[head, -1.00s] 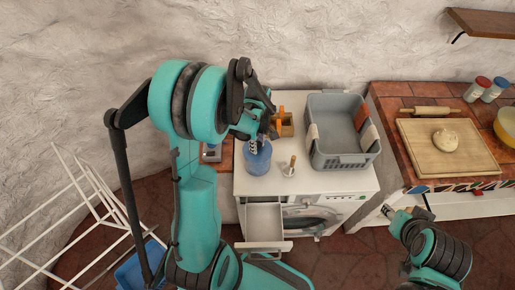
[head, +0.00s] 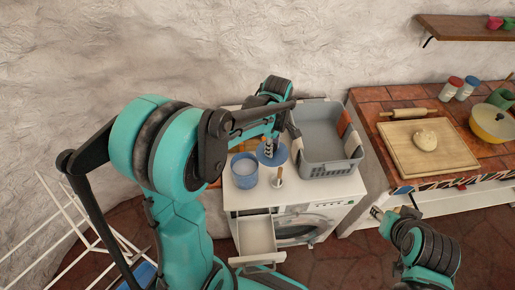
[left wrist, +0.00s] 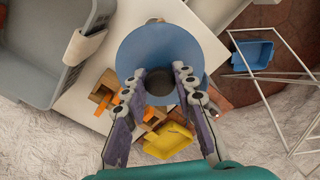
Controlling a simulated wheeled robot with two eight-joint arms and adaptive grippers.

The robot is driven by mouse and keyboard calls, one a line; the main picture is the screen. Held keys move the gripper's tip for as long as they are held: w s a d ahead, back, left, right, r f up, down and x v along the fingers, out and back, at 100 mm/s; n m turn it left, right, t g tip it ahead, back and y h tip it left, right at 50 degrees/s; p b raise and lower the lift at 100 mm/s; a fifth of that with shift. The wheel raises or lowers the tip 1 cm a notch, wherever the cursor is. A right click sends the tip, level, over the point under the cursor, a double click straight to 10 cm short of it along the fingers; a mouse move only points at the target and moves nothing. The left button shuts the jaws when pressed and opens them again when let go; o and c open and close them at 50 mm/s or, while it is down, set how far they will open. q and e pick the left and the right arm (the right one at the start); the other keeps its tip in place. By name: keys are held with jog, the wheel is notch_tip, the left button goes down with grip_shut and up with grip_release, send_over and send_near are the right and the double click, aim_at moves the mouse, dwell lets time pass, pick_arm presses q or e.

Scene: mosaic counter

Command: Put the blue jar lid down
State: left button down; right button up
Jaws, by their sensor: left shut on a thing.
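My left gripper (head: 270,146) is shut on the blue jar lid (head: 272,157), just right of the jar and close over the white machine's top; I cannot tell if it touches. In the left wrist view the lid (left wrist: 160,43) is a round disc, and the fingers (left wrist: 161,88) grip its dark knob. The blue jar (head: 245,177) stands upright and uncovered on the machine top (head: 234,199). My right gripper (head: 382,212) hangs at the right, away from the jar; its jaws are too small to read.
A grey basket (head: 331,170) stands right of the lid. A small upright object with a wooden handle (head: 279,173) stands close in front of the lid. The drawer (head: 257,236) below is pulled out. The left wrist view shows a yellow object (left wrist: 169,141) near the wall.

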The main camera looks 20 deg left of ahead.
pick_arm(q)
jog(key=shift+w+d+r, duration=0.2)
jog(key=shift+d, duration=0.25)
jog(key=shift+m, duration=0.6)
jog(key=w+f+b, duration=0.2)
jog(key=f+b, duration=0.2)
jog(key=f, duration=0.1)
jog(key=w+a+f+b, duration=0.1)
jog(key=w+f+b, duration=0.2)
jog(key=f+b, duration=0.2)
jog(key=w+a+f+b, duration=0.1)
jog(key=w+f+b, duration=0.1)
jog(key=f+b, duration=0.2)
jog(key=shift+w+a+f, duration=0.15)
jog(key=shift+f, duration=0.6)
jog(key=shift+w+a+f, duration=0.1)
jog(key=shift+f, duration=0.65)
jog(key=shift+f+b, duration=0.8)
jog(key=shift+f, duration=1.5)
jog(key=shift+f, duration=0.1)
jog(key=c, duration=1.2)
grip_release()
